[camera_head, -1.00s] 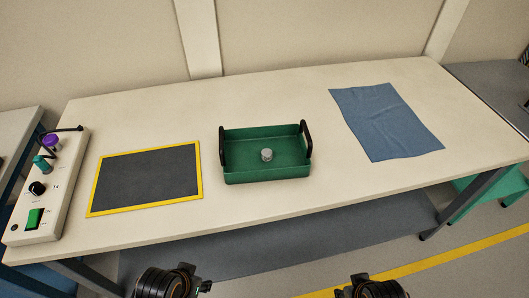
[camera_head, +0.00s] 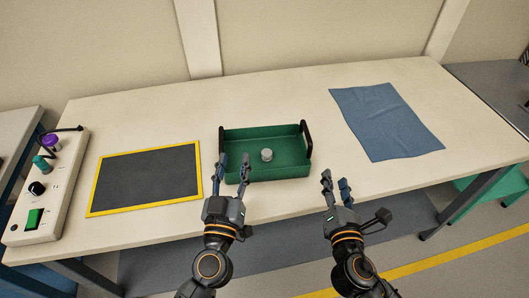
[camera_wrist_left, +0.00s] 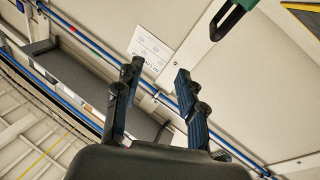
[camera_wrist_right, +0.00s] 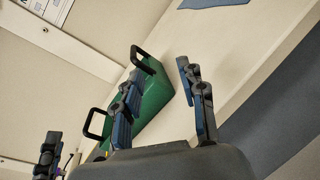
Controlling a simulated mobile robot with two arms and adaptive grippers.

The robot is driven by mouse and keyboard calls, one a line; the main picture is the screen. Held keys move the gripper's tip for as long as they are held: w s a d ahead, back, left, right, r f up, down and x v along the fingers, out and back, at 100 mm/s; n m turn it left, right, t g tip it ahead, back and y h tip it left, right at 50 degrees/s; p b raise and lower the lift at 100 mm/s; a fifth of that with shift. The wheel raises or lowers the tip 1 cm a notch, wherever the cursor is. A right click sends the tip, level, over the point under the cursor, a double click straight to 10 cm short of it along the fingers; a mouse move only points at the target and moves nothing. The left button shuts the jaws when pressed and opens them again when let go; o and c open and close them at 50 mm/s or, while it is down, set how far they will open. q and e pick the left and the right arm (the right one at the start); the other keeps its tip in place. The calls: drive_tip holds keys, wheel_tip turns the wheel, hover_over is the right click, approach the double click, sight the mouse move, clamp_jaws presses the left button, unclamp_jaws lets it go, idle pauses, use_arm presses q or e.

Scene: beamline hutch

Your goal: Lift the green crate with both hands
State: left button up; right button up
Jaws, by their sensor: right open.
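The green crate (camera_head: 280,172) stands upright on the table, with a black handle at its left end (camera_head: 222,146) and another at its right end (camera_head: 307,140). A grey round knob-like piece (camera_head: 267,155) lies inside it. My left gripper (camera_head: 233,157) is open and empty, and its fingers overlap the crate's front left corner in the head view. My right gripper (camera_head: 335,180) is open and empty, to the right of the crate's front right corner and apart from it. The crate also shows in the right wrist view (camera_wrist_right: 155,95), partly behind a finger. A handle shows in the left wrist view (camera_wrist_left: 229,22).
A dark mat with a yellow border (camera_head: 150,178) lies left of the crate. A blue cloth (camera_head: 385,120) lies to the right. A white control box (camera_head: 50,195) with knobs and a green switch stands at the table's left end. The table (camera_head: 260,95) behind the crate is clear.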

sight(221, 130)
use_arm(q)
drive_tip(key=a+f+n+y, duration=0.1)
drive_tip(key=a+f+g+y, duration=0.1)
drive_tip(key=f, duration=0.1)
drive_tip(key=a+f+n+g+y, duration=0.1)
drive_tip(key=f+y, duration=0.1)
drive_tip(key=shift+w+a+n, duration=0.2)
drive_tip(key=shift+w+n, duration=0.1)
use_arm(e)
drive_tip(key=a+n+y, duration=0.1)
drive_tip(key=n, duration=0.1)
drive_tip(key=a+n+y, duration=0.1)
drive_tip(key=n, duration=0.1)
drive_tip(key=a+n+y, duration=0.1)
drive_tip(key=n, duration=0.1)
drive_tip(key=shift+w+a+r+t, duration=0.15)
drive_tip(key=shift+a+r+t, duration=0.05)
drive_tip(key=shift+r+t, duration=0.2)
use_arm(q)
drive_tip(key=shift+r, duration=0.1)
